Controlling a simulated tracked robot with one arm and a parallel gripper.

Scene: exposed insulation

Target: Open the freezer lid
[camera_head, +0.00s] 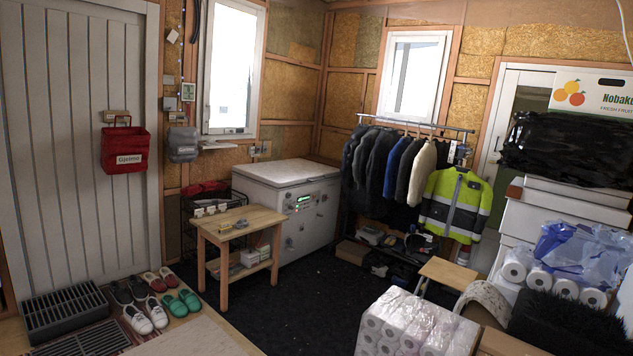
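A white chest freezer (310,222) stands in the far corner of the room, below the windows. Its flat lid (287,172) looks shut. The front face carries a small green-lit panel and several small round items. My gripper is not in view. The freezer is across the room from the camera, and a small wooden table partly hides its left front.
The wooden table (240,222) stands at the freezer's left front. A clothes rack (415,128) is to its right. Wrapped paper rolls (410,325) fill the lower right foreground; shoes (146,318) line the left. Dark floor (310,295) between is clear.

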